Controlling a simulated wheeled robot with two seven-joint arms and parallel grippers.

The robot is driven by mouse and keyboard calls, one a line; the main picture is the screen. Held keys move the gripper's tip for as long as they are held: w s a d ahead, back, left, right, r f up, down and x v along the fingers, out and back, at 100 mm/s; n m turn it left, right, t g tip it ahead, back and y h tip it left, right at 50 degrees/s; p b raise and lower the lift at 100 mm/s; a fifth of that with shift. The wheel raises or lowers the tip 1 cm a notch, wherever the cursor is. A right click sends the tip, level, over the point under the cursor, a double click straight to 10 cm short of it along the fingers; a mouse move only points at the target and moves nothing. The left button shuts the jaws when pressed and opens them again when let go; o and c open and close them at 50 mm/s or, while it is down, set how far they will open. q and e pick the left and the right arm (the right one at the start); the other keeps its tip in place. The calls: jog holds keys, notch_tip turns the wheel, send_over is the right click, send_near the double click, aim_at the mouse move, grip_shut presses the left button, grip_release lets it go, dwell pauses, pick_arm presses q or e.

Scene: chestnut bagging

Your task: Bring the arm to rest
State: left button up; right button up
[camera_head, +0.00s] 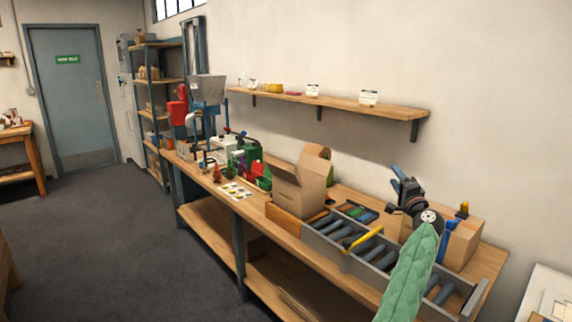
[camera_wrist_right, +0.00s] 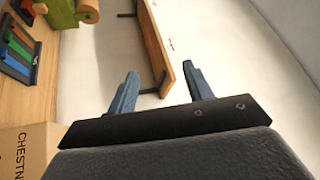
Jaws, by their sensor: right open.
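My right gripper (camera_head: 395,178) is raised over the right part of the workbench, at the end of my green-sleeved arm. In the right wrist view its two blue fingers (camera_wrist_right: 165,80) stand wide apart with nothing between them. It is clear of the bench top and points toward the wall. My left gripper is in neither view.
The workbench (camera_head: 350,203) carries an open cardboard box (camera_head: 298,187), a roller conveyor (camera_head: 330,228) with a yellow bar (camera_head: 363,240) across it, and a closed carton (camera_head: 463,245) behind my arm. A wall shelf (camera_head: 330,101) hangs above; it also shows between the fingers (camera_wrist_right: 158,45).

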jog(key=s+a+f+n+g+h, duration=0.1)
jog(key=s+a+f+n+g, duration=0.3)
jog(key=s+f, duration=0.45)
jog(key=s+a+f+n+g+h, duration=0.1)
jog(key=s+a+f+n+g, duration=0.4)
jog(key=f, duration=0.6)
jog(key=s+a+f+n+g, duration=0.3)
jog(key=s+a+f+g, duration=0.1)
jog(key=s+f, duration=0.5)
jog(key=s+a+f+n+g, duration=0.1)
jog(key=s+a+f+g, duration=0.1)
jog(key=s+f, duration=0.7)
jog(key=s+a+f+g, duration=0.2)
jog(key=s+f, duration=0.8)
jog(key=s, duration=0.9)
jog(key=s+a+f+n+g+h, duration=0.1)
jog(key=s+a+f+g, duration=0.2)
jog(key=s+f, duration=0.7)
jog(key=s, duration=0.4)
jog(key=shift+f+n, duration=0.25)
jog(key=shift+n, duration=0.05)
jog(key=shift+a, duration=0.1)
